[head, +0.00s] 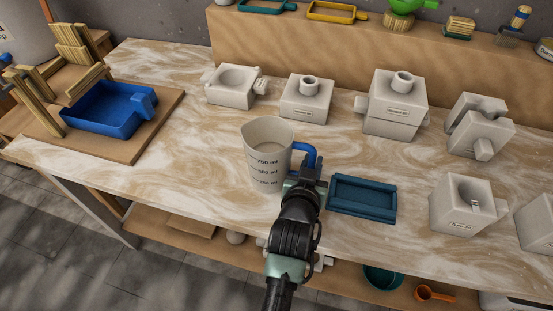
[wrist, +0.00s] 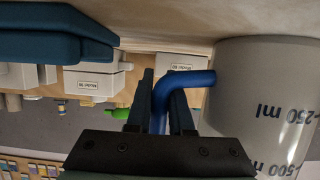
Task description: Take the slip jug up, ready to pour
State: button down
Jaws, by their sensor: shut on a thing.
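The slip jug (head: 266,160) is a pale grey measuring jug with dark millilitre marks and a blue handle (head: 307,150) on its right side. It is upright near the middle of the worktop, its base on or very close to the surface; I cannot tell which. My gripper (head: 306,170) is shut on the blue handle. In the wrist view, which is upside down, the two dark fingers (wrist: 168,92) sit either side of the handle (wrist: 185,82), and the jug body (wrist: 265,95) fills the right side. The jug's contents are not clear.
A dark teal tray (head: 362,199) lies just right of my gripper. White plaster moulds (head: 305,102), several in all, stand behind and to the right. A blue basin (head: 110,112) stands on a board at the left. The marbled worktop (head: 185,150) is clear left of the jug.

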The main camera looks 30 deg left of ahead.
jog(key=shift+r, duration=0.2)
jog(key=shift+r, duration=0.2)
